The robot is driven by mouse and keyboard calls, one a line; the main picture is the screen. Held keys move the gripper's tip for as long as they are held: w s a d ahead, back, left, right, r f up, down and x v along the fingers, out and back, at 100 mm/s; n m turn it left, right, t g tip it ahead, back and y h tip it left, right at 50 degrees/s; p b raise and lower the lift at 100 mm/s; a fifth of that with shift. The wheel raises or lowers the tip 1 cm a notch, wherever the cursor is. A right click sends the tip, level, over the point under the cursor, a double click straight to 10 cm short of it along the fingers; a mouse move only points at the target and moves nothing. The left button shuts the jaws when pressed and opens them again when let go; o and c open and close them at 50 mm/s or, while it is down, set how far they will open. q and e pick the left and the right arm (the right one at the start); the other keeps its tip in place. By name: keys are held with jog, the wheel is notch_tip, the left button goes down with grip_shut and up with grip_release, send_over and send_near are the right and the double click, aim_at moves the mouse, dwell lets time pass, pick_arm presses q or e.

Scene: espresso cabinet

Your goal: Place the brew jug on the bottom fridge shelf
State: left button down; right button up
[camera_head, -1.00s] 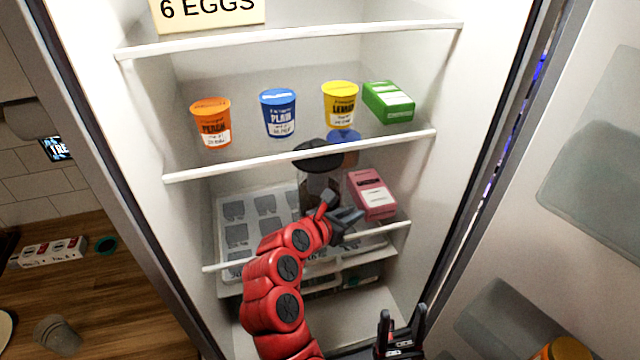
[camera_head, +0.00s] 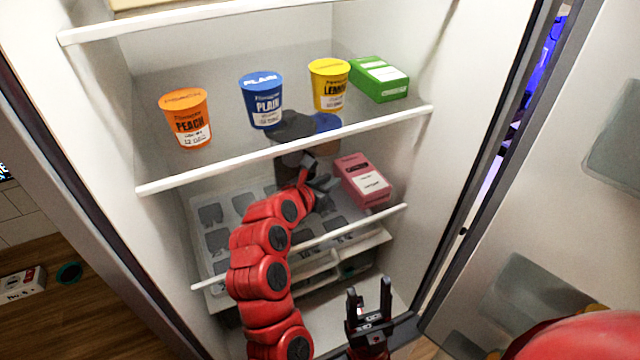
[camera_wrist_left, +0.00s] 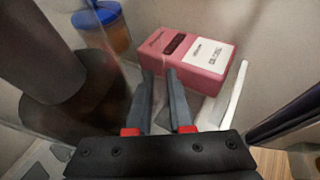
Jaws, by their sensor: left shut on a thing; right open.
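The dark brew jug (camera_head: 287,168) with its black lid is inside the fridge, below the shelf of yogurt cups. Its upper part shows through that shelf. My left gripper (camera_head: 318,185) is shut on the jug at its right side. In the left wrist view the jug (camera_wrist_left: 75,105) fills the left side, and the left fingers (camera_wrist_left: 160,100) point toward a pink box. The bottom shelf (camera_head: 375,222) has a white front rail; the jug's base is hidden by my arm, so contact with the shelf cannot be told. My right gripper (camera_head: 370,295) is open and empty, low in front of the fridge.
The pink box (camera_head: 363,180) stands right of the jug; a blue-lidded jar (camera_wrist_left: 103,25) is behind. A grey moulded tray (camera_head: 225,215) lies at left. Peach (camera_head: 187,118), plain (camera_head: 262,100) and lemon (camera_head: 329,85) cups and a green box (camera_head: 379,78) stand on the shelf above.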

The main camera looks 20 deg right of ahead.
pick_arm(q)
jog(key=shift+s+a+r, duration=0.1)
jog(key=shift+s+r, duration=0.15)
jog(key=shift+s, duration=0.05)
jog(key=shift+w+f, duration=0.1)
jog(key=shift+w, duration=0.15)
jog(key=c, duration=1.2)
grip_release()
jog(key=shift+w+f, duration=0.15)
jog(key=shift+w, duration=0.05)
jog(key=shift+o, duration=2)
jog(key=shift+s, duration=0.3)
